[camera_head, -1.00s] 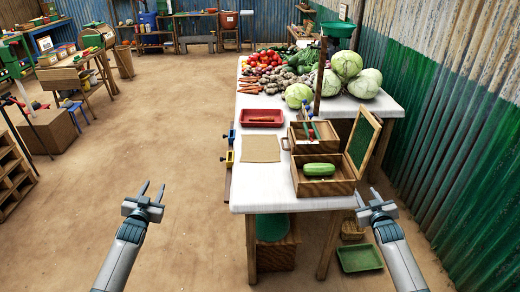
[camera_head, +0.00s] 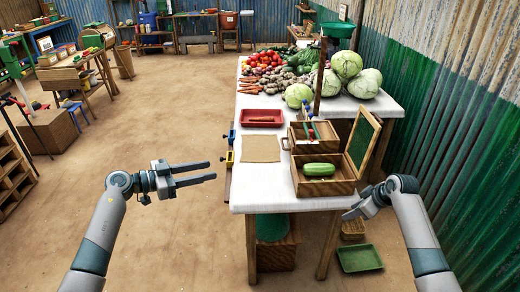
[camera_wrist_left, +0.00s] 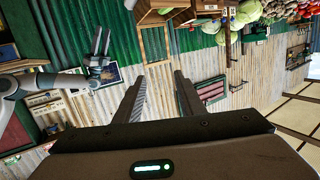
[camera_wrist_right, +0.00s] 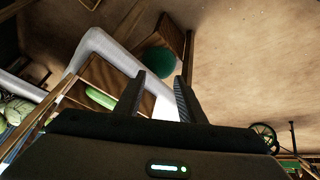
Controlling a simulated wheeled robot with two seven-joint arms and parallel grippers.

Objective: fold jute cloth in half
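The jute cloth (camera_head: 261,149) is a flat tan rectangle lying on the white table (camera_head: 262,185), left of the wooden boxes. In the head view my left gripper (camera_head: 214,172) is left of the table's edge, pointing right toward it, open and empty, apart from the cloth. My right gripper (camera_head: 354,213) is at the table's front right corner, angled down and left. The right wrist view shows its two fingers (camera_wrist_right: 160,95) apart with nothing between them. The left wrist view shows the left fingers (camera_wrist_left: 157,95) apart too.
A red tray (camera_head: 262,117) lies behind the cloth. A wooden box with a green gourd (camera_head: 319,169) and an open lid (camera_head: 363,143) stands right of it. Cabbages (camera_head: 347,65) and other vegetables fill the back. A green tray (camera_head: 360,258) is on the floor.

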